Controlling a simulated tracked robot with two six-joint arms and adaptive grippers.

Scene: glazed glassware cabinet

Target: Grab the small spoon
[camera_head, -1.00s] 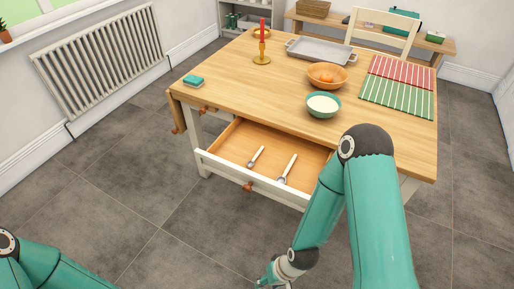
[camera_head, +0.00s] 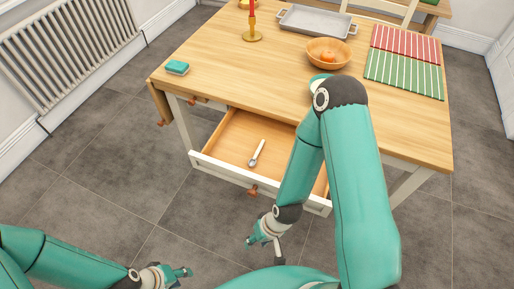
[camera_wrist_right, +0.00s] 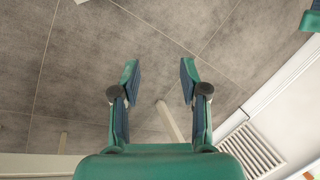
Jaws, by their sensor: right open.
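The small spoon (camera_head: 257,152) lies in the open drawer (camera_head: 231,143) of the wooden table, in the head view. It has a pale handle, and its metal end points toward the drawer front. My right gripper (camera_head: 264,250) is open and empty, in front of and below the drawer front, apart from the spoon. Its spread fingers also show in the right wrist view (camera_wrist_right: 158,70), with only floor between the tips. My left gripper (camera_head: 180,275) is low at the left, away from the drawer. Its finger opening is unclear. My right arm hides the drawer's right part.
On the table (camera_head: 220,75) stand a candlestick (camera_head: 252,25), a grey tray (camera_head: 316,21), an orange bowl (camera_head: 328,53), a teal sponge (camera_head: 177,68) and striped mats (camera_head: 403,75). A teal bowl is mostly hidden behind my right arm. Floor is free left of the table.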

